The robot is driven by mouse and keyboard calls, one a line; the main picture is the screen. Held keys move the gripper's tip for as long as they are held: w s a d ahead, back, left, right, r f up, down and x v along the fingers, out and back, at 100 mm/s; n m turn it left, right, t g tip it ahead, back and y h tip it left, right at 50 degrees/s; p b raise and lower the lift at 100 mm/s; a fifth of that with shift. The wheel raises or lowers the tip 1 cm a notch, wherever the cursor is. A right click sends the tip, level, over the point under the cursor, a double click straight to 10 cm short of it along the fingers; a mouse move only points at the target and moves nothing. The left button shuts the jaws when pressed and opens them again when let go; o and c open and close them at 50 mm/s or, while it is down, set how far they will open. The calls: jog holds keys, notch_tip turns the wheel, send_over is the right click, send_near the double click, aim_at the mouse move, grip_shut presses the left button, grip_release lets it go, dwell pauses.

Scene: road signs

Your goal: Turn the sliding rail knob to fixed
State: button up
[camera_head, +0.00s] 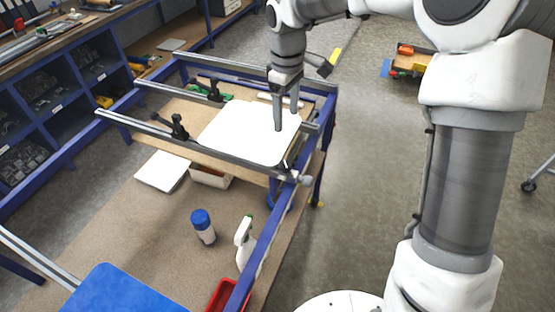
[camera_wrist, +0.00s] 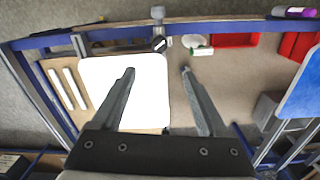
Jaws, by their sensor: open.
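A small grey knob (camera_head: 306,180) sits at the right end of the near sliding rail (camera_head: 225,155), on the outer side of the blue frame. In the wrist view the knob (camera_wrist: 157,12) is at the top centre, beyond the blue frame bar. Its set position cannot be told. My gripper (camera_head: 286,119) is open and empty, pointing down above the right part of a white sign plate (camera_head: 235,130). The knob is apart from the fingers.
Black clamps (camera_head: 178,127) stand on the rails. Below the blue frame (camera_head: 262,240), a blue-capped bottle (camera_head: 203,226), a spray bottle (camera_head: 244,240) and a red bin (camera_head: 222,295) stand on the brown board. Open floor (camera_head: 370,190) lies to the right.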

aim_at(285, 164)
notch_tip(285, 164, down, 17)
jog(key=shift+w+d+f, duration=0.1)
jog(key=shift+f, duration=0.05)
dwell(0.5)
grip_shut()
dwell(0.3)
